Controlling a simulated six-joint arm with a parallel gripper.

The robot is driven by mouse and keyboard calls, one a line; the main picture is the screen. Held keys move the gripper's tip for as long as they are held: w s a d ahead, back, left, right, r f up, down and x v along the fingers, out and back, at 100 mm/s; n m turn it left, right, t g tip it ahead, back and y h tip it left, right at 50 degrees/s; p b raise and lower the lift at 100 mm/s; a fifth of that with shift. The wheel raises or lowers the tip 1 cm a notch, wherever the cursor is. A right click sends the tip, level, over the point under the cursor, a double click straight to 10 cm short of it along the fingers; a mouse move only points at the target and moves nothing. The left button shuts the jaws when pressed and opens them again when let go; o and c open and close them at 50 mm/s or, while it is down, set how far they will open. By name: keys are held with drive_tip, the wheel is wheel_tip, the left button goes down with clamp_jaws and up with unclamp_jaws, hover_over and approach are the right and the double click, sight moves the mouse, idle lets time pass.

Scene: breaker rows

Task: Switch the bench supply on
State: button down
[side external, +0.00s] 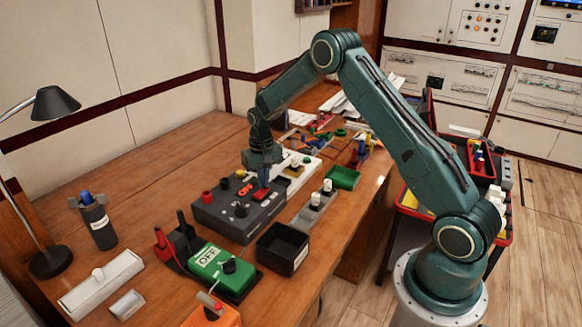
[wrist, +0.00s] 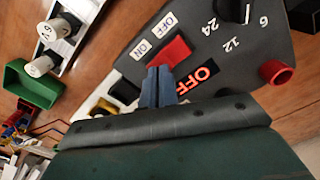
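The bench supply (side external: 233,223) is a dark grey box on the wooden bench, with knobs and a display that reads OFF in red letters. In the wrist view its sloping face (wrist: 265,50) shows the red rocker switch (wrist: 172,50), with a white ON label (wrist: 141,50) and a white OFF label (wrist: 163,21) beside it. The OFF display (wrist: 197,78) is right of my fingers. My gripper (wrist: 158,72) has its two blue fingers together, with nothing seen between them, at the rocker's lower edge. I cannot tell whether they touch it. My gripper (side external: 262,182) is over the supply in the side view.
A black open bin (side external: 283,249) stands in front of the supply, and a green meter (side external: 222,269) is at its left front. A grey strip with white knobs (side external: 315,207) and a green tray (side external: 343,178) are to the right. A red post (wrist: 276,72) rises from the supply.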

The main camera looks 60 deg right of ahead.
drive_tip(key=shift+a+f, duration=0.1)
drive_tip(key=shift+f, duration=0.2)
drive_tip(key=shift+r, duration=3.55)
drive_tip(key=shift+r, duration=0.1)
